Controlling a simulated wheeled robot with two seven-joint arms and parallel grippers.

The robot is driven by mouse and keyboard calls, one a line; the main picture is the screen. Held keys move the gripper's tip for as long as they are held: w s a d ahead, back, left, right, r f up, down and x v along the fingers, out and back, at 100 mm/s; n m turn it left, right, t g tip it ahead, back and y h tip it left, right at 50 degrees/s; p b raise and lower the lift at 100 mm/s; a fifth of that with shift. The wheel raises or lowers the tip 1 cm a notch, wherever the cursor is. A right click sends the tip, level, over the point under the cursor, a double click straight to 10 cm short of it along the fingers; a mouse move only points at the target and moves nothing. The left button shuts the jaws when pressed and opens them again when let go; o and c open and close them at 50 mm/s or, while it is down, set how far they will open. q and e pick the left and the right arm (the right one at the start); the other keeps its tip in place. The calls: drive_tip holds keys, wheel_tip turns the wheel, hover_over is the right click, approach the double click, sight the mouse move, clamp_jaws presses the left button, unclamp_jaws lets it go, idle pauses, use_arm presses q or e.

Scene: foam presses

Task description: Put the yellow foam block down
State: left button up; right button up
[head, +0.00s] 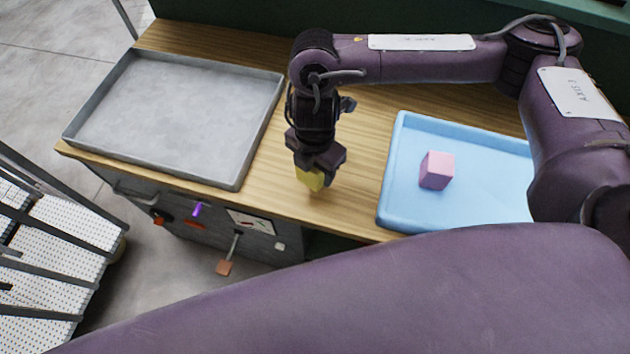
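My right gripper (312,172) points down over the wooden table, between the grey tray and the blue tray. It is shut on the yellow foam block (311,180), whose lower part shows below the fingers. The block is over bare wood near the table's front edge, with a dark shadow just beside it. I cannot tell whether its bottom touches the wood or hangs slightly above it. My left gripper is not in view.
An empty grey metal tray (240,172) lies on the left of the table (262,192). A blue tray (388,205) on the right holds a pink block (437,170). Below the front edge is a panel with handles and levers. A white perforated rack (60,245) stands at lower left.

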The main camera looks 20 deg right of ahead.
wheel_tip(320, 180, down, 3)
drive_tip(key=shift+f, duration=0.15)
drive_tip(key=shift+f+b, duration=0.75)
drive_tip(key=shift+f, duration=1.05)
drive_tip(key=shift+f, duration=0.15)
drive_tip(key=o, duration=1)
